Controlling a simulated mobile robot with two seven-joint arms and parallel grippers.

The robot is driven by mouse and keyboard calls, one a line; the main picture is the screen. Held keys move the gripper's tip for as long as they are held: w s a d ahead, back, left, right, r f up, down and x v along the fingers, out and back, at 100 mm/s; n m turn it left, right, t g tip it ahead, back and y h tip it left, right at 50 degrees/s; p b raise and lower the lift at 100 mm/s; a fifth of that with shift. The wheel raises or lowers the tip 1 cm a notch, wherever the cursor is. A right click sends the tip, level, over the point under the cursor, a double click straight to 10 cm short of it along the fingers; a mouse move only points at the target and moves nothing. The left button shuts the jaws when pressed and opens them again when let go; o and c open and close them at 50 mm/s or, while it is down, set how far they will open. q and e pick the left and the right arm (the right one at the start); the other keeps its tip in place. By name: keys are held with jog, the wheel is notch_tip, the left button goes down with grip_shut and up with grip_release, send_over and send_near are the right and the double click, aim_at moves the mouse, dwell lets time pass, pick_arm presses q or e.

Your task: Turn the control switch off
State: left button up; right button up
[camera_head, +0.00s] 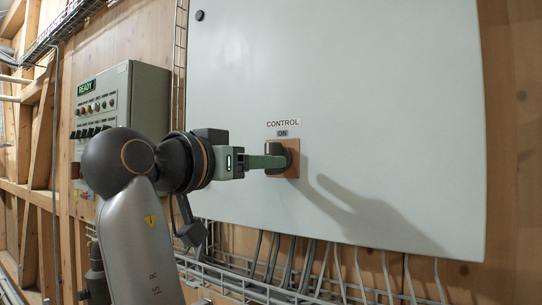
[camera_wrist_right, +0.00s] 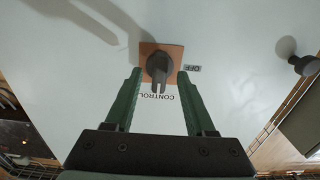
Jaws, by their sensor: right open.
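The control switch (camera_head: 291,152) is a dark rotary knob on a square orange-brown plate, mounted on a large pale cabinet door (camera_head: 390,110). In the head view the CONTROL and ON labels sit above the plate. In the right wrist view, which is upside down, the knob (camera_wrist_right: 158,66) has its handle pointing toward the CONTROL lettering. An OFF label (camera_wrist_right: 191,68) is beside the plate there. My right gripper (camera_head: 283,161) is at the switch, its green fingers open. In the right wrist view the fingertips (camera_wrist_right: 159,73) are on either side of the knob, apparently with gaps. My left gripper is not visible.
A grey control box (camera_head: 148,101) with a READY display and several buttons stands left, behind my right arm. A wire tray (camera_head: 270,291) with several grey cables runs below the cabinet. The cabinet face right of the switch is clear apart from my arm's shadow.

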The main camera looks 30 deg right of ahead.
jog(key=shift+p+x, duration=0.3)
jog(key=shift+x, duration=1.6)
grip_shut()
